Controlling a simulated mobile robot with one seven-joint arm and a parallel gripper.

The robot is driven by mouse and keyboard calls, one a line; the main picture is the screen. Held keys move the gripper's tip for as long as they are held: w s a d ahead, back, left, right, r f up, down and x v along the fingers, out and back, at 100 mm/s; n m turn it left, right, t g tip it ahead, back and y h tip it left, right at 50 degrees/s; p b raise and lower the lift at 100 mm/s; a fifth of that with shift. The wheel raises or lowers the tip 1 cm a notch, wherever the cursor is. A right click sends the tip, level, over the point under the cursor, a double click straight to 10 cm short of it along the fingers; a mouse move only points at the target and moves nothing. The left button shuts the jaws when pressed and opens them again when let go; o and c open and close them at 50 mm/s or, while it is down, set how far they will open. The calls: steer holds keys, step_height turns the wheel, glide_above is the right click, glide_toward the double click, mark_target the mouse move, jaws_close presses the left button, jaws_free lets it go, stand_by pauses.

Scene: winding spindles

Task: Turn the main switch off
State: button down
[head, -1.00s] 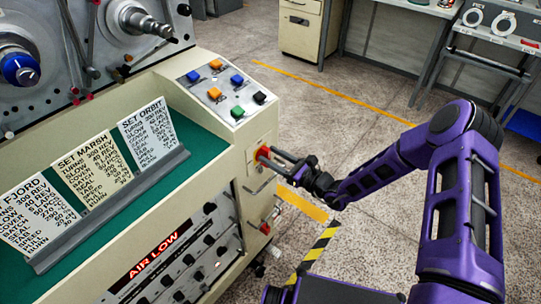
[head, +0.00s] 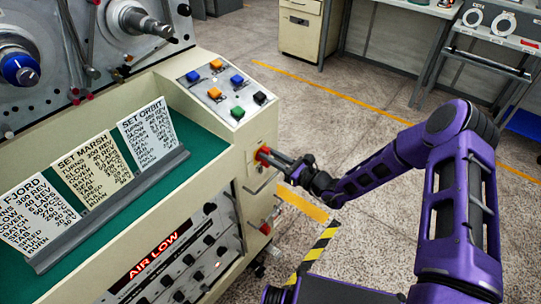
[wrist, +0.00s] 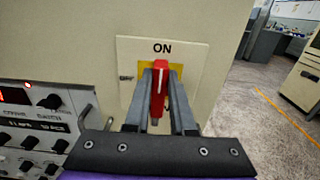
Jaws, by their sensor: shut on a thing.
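The main switch is a red handle (wrist: 160,88) on a yellow-and-cream plate (wrist: 195,52) on the end face of the cream machine. The word ON stands above the handle, which points upward with its white line near vertical. My gripper (wrist: 159,96) is shut on the handle, one grey finger on each side. In the head view my gripper (head: 274,160) reaches the switch from the right, and a bit of the red handle (head: 262,153) shows at its fingertips. The fingers hide the lower part of the plate.
A sloped panel with coloured buttons (head: 229,88) sits just above the switch. A red knob (head: 265,229) sticks out lower on the machine, above black-and-yellow floor tape (head: 320,243). An AIR LOW display (head: 153,254) glows on the front.

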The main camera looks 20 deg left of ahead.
steer(key=n+b, duration=0.1)
steer(key=n, duration=0.2)
steer(key=s+n+b, duration=0.1)
steer(key=n, duration=0.2)
steer(key=f+n, duration=0.1)
steer(key=n, duration=0.2)
steer(key=shift+s+a+b, duration=0.2)
steer(key=shift+a+b, duration=0.1)
steer(key=shift+b, duration=0.1)
steer(key=n+b, duration=0.1)
steer(key=n, duration=0.1)
steer(key=n+b, duration=0.1)
steer(key=n, duration=0.1)
steer(key=shift+s+f+n+b, duration=0.15)
steer(key=shift+f+n+b, duration=0.15)
steer(key=shift+f+b, duration=0.1)
steer(key=shift+f+n+b, duration=0.15)
steer(key=shift+n+b, duration=1.45)
steer(key=shift+n, duration=0.5)
steer(key=c, duration=0.8)
jaws_free()
steer(key=shift+o, duration=0.2)
steer(key=v, duration=1.7)
steer(key=shift+s+p, duration=0.2)
steer(key=shift+p, duration=0.15)
